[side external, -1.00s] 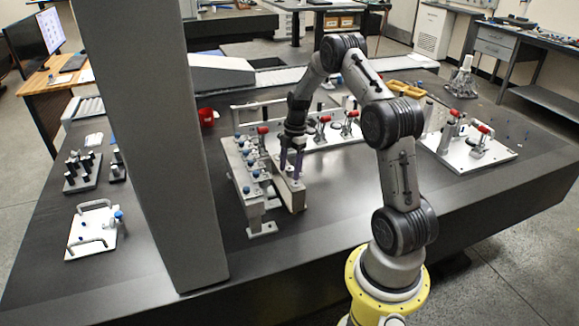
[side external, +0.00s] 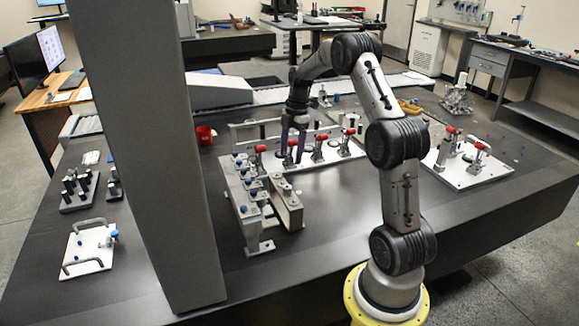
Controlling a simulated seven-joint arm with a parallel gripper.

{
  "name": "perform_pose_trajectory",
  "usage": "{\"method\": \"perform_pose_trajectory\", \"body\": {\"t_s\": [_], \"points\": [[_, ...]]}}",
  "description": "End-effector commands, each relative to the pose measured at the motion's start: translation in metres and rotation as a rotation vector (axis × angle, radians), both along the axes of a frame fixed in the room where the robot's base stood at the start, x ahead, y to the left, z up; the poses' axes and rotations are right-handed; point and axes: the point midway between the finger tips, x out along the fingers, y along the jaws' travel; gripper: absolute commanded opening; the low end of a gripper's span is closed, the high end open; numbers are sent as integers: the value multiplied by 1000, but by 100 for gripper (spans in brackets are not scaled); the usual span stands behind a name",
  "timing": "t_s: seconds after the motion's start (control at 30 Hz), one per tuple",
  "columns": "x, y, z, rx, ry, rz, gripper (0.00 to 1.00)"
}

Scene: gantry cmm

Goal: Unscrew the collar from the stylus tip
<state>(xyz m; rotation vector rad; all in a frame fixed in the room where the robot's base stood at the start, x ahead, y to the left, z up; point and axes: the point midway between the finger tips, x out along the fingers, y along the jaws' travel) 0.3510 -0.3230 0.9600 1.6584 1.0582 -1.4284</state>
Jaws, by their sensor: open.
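My gripper (side external: 292,158) hangs pointing down above the far end of the metal rack (side external: 287,208). Its two purple fingers are apart, with nothing visible between them. The rack stands on the dark table and carries several small fittings with blue ends (side external: 247,183). I cannot tell which of these small parts is the stylus tip or the collar at this size. The fingers appear clear of the rack, in front of a white plate with red-handled clamps (side external: 318,152).
A thick grey column (side external: 160,170) blocks part of the left side. A second clamp plate (side external: 465,168) lies at the right, a red cup (side external: 204,135) behind the rack. A white handled plate (side external: 88,248) and a block of dark pegs (side external: 78,190) lie left. The front right table is clear.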

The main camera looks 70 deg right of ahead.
Motion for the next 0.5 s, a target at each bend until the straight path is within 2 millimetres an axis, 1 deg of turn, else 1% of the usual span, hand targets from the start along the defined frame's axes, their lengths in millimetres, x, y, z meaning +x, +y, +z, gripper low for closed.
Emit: {"method": "perform_pose_trajectory", "body": {"t_s": [0.03,0.1,0.2,0.47,0.5], "points": [[0,-1,6,-2,-1,-1,71],[-1,-2,12,0,-1,-1,71],[-1,-2,16,0,0,-1,71],[-1,-2,18,0,1,-1,71],[-1,-2,17,0,1,-1,72]]}}
